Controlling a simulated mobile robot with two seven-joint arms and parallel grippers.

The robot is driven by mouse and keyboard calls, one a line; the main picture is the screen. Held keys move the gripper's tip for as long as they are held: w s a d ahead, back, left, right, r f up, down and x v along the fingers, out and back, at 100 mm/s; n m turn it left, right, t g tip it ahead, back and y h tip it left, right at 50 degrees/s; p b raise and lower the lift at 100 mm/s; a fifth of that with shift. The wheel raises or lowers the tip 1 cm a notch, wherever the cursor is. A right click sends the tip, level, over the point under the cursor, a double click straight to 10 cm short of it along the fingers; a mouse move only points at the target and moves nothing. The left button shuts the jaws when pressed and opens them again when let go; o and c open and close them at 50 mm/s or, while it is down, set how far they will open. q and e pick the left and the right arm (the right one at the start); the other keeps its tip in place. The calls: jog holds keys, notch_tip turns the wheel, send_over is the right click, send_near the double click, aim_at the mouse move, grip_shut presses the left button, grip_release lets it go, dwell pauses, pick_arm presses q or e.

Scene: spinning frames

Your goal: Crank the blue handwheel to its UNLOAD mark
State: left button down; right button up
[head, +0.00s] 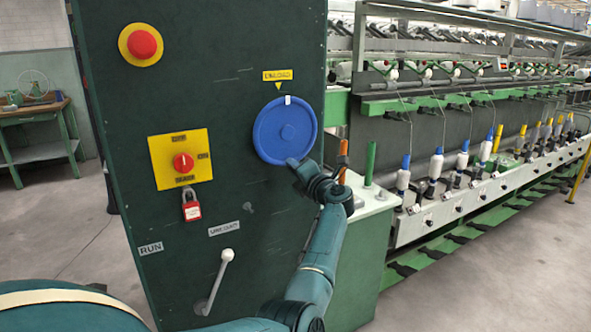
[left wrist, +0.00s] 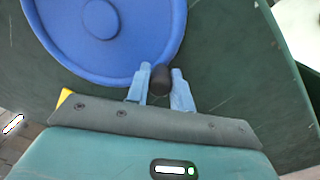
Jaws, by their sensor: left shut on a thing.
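The blue handwheel (head: 272,133) is mounted on the dark green panel; its lower part fills the top of the left wrist view (left wrist: 60,40). A white mark (head: 288,100) sits at the top of its rim, slightly right of the tip of the yellow arrow (head: 278,86) under the yellow UNLOAD label (head: 277,75). My left gripper (head: 293,163) is at the wheel's lower edge. In the left wrist view its pale blue fingers are shut on the dark handle knob (left wrist: 160,80), which the gripper hides in the head view. My right gripper is not in view.
The panel (head: 225,60) also carries a red button (head: 142,44), a red switch on a yellow plate (head: 160,160), a red padlock (head: 192,211) and a white lever (head: 217,280). Orange and green bobbins (head: 370,160) stand right of my arm, beside the spinning frame.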

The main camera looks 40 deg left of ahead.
pick_arm(q)
jog(key=c, duration=1.2)
grip_release()
jog(key=shift+c, duration=0.2)
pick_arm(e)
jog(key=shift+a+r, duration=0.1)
pick_arm(q)
jog(key=b+v, duration=0.2)
jog(key=v, duration=1.1)
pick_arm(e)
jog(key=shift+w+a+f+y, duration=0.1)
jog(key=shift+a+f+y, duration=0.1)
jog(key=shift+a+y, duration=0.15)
pick_arm(q)
jog(key=shift+d, duration=0.15)
